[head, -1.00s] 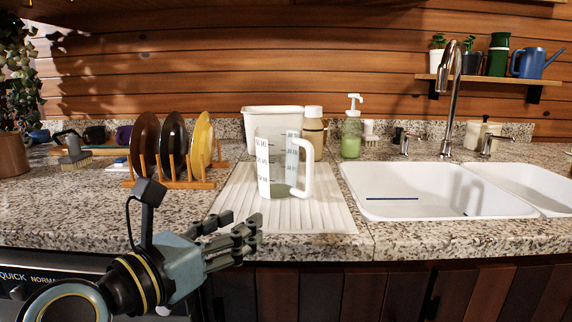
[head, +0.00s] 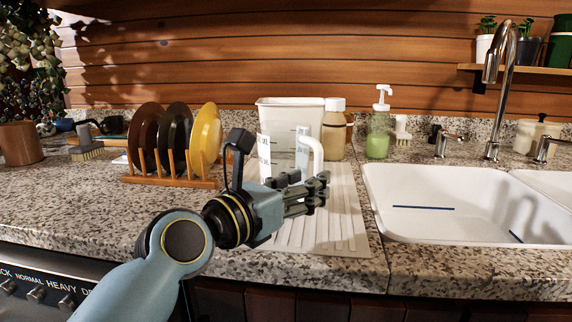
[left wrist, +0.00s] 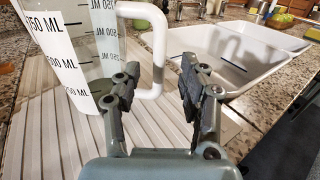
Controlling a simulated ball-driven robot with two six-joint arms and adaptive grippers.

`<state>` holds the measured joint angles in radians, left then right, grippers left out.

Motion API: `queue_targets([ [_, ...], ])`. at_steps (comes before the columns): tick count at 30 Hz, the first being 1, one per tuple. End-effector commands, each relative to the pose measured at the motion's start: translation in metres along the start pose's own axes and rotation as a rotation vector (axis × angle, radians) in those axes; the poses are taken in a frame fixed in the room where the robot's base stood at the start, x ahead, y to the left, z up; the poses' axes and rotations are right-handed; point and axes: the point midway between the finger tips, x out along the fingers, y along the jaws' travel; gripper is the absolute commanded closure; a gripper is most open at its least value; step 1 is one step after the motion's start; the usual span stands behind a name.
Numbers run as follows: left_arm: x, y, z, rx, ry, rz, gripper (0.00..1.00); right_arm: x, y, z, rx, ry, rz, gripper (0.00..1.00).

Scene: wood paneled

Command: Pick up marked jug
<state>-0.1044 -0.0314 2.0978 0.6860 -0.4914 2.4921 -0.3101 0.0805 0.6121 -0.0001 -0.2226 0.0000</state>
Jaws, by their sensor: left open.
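The marked jug is clear with printed ML marks and a white handle; in the head view its handle (head: 312,150) and upper part show behind my left gripper, which hides its lower part. In the left wrist view the jug (left wrist: 60,50) stands upright at the upper left on a white ribbed mat (left wrist: 40,130). My left gripper (head: 322,190) is open and empty, in front of the jug. My right gripper is not in view.
A wooden rack (head: 170,181) with several plates stands left of the jug. A white container (head: 290,106), a tan bottle (head: 334,130) and a green soap dispenser (head: 378,135) stand behind. A white sink (head: 460,220) lies to the right. The granite counter's front is clear.

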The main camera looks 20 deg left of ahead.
Motion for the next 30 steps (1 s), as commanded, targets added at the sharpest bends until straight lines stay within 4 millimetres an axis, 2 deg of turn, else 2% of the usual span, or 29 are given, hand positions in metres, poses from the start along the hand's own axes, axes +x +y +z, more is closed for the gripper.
queue_targets([
  [3,0.021,0.001,0.000,-0.001,-0.003,0.000,0.58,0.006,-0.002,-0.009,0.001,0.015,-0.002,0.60],
  [6,0.034,0.001,-0.001,-0.002,-0.001,0.000,0.58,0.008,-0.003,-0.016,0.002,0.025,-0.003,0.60],
  [9,0.040,0.001,0.000,-0.001,-0.001,0.001,0.58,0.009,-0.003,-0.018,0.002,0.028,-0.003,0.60],
  [15,0.041,0.001,0.000,-0.001,0.000,0.001,0.58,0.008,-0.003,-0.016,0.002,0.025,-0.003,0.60],
  [25,0.041,0.001,0.000,-0.001,0.000,0.001,1.00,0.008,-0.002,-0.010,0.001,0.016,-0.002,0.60],
  [30,0.041,0.001,0.000,-0.001,0.000,0.001,1.00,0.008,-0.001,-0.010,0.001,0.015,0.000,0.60],
])
